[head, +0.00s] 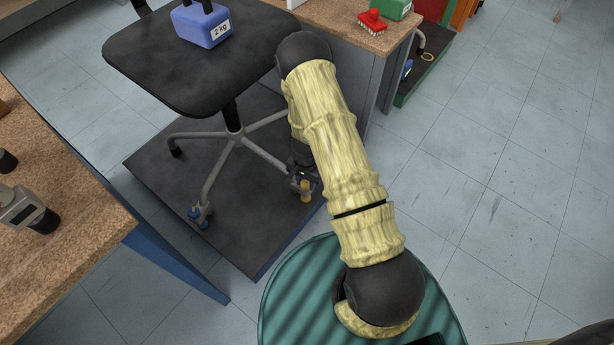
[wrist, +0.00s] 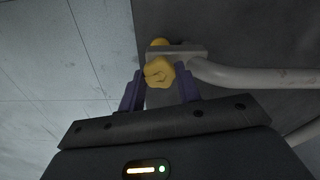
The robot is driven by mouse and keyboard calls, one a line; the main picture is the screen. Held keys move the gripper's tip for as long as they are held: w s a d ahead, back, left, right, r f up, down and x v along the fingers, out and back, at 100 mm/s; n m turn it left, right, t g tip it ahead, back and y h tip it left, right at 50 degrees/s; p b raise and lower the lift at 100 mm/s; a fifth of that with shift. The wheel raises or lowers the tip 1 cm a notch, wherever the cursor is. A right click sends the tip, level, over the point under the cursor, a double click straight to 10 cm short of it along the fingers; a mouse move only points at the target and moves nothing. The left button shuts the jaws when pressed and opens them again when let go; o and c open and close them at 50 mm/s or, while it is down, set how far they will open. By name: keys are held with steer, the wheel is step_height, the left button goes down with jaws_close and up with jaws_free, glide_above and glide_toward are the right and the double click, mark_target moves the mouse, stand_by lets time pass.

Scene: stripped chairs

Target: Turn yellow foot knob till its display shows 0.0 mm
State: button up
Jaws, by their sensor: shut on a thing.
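The yellow foot knob (wrist: 158,73) is at the end of a grey chair leg (wrist: 250,77) in the wrist view. My gripper (wrist: 160,80) has its two purple fingers on either side of the knob, shut on it. In the head view the yellow knob (head: 305,194) shows small at the end of the right front leg, with my gripper (head: 301,178) at it. The knob's display cannot be made out in either view, so its reading is not visible.
The chair's black seat (head: 190,55) carries a blue 2 kg weight (head: 202,24). A blue foot knob (head: 197,214) is on another leg. The chair stands on a dark platform (head: 245,235). A workbench (head: 60,215) is at left, another bench (head: 335,22) behind.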

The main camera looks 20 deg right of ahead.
mark_target(305, 184)
steer(key=shift+w+a+r+m+p, duration=0.1)
steer(key=shift+a+m+p, duration=0.15)
steer(key=shift+m+p, duration=0.4)
steer(key=o, duration=1)
steer(key=shift+d, duration=0.1)
steer(key=shift+r, duration=0.3)
step_height(305, 184, up, 17)
steer(key=p, duration=0.8)
steer(key=shift+f, duration=0.15)
